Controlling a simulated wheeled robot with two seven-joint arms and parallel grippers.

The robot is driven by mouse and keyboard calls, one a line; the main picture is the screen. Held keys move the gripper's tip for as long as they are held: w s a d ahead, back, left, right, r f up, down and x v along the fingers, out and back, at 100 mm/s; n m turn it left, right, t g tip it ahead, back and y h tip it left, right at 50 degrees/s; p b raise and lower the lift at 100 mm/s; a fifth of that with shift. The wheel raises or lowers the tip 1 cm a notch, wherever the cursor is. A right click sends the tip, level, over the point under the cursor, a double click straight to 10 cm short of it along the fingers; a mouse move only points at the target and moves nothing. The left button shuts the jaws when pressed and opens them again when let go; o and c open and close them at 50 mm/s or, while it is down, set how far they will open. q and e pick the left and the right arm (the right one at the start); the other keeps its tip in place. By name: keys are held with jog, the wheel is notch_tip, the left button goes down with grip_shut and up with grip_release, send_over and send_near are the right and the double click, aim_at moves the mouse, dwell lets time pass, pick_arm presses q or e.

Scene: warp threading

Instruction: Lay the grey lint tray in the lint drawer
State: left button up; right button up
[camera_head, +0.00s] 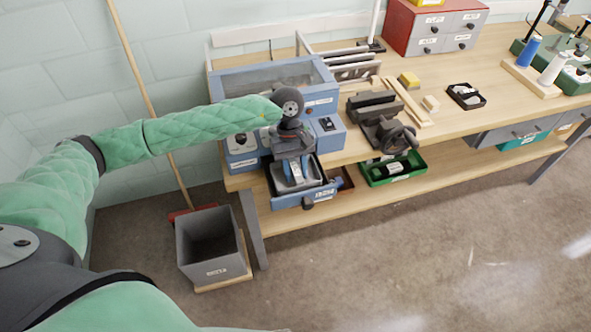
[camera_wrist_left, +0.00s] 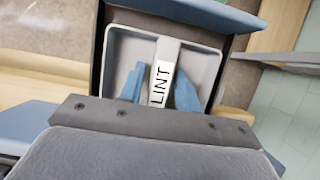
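The grey lint tray (camera_head: 309,179) sits in the pulled-out lint drawer (camera_head: 322,195) low on the blue machine. In the left wrist view the tray (camera_wrist_left: 203,63) lies within the dark drawer walls (camera_wrist_left: 98,62), with a raised middle bar labelled LINT (camera_wrist_left: 161,85). My left gripper (camera_head: 291,180) reaches down into the tray from above. Its blue fingers (camera_wrist_left: 160,88) stand apart on either side of the bar, with a small gap showing at the left finger. They look open; contact at the right finger is unclear. My right gripper is out of view.
The blue machine (camera_head: 240,85) stands at the bench's left end, beside a vise (camera_head: 380,118). A green bin (camera_head: 405,165) is on the lower shelf (camera_head: 450,166). A grey waste bin (camera_head: 212,250) and broom stand at left. The front floor is clear.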

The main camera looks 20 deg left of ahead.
pick_arm(q)
jog(key=shift+o, duration=0.4)
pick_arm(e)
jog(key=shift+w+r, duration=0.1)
pick_arm(q)
jog(key=shift+r, duration=0.15)
jog(key=shift+w+a+r, duration=0.1)
jog(key=shift+w+r, duration=0.05)
jog(key=shift+r, duration=0.15)
jog(key=b+v, duration=0.3)
jog(key=v, duration=0.7)
jog(key=shift+r+b, duration=0.15)
jog(key=shift+b, duration=0.2)
jog(key=shift+w+a+r, duration=0.1)
jog(key=shift+w+r, duration=0.05)
jog(key=shift+r, duration=0.3)
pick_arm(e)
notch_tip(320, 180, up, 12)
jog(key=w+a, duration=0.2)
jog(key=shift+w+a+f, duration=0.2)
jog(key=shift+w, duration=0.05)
